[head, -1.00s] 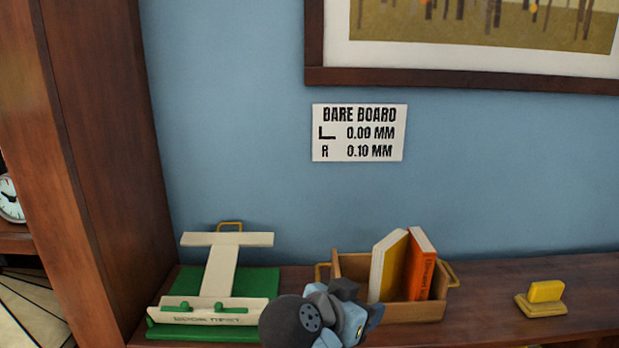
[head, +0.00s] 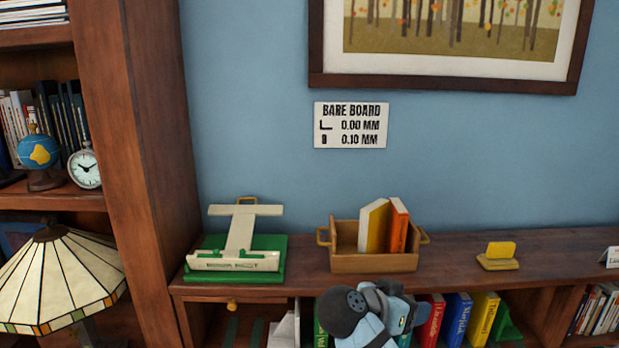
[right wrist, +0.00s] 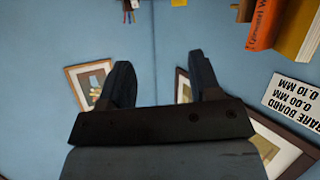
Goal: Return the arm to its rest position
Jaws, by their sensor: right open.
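My right gripper (right wrist: 163,80) shows in the right wrist view with its two dark fingers spread apart and nothing between them. The blue wall and framed pictures show behind the fingers. In the head view a grey and blue part of my arm (head: 372,312) is at the bottom centre, in front of the lower shelf's books. The fingers cannot be made out there. My left gripper is not in view.
A white book rest on a green base (head: 262,242) and a wooden box (head: 345,262) with two books (head: 398,228) stand on the low bookcase (head: 455,245). A yellow block on a stand (head: 498,262) is to the right. A lamp (head: 60,280) is lower left.

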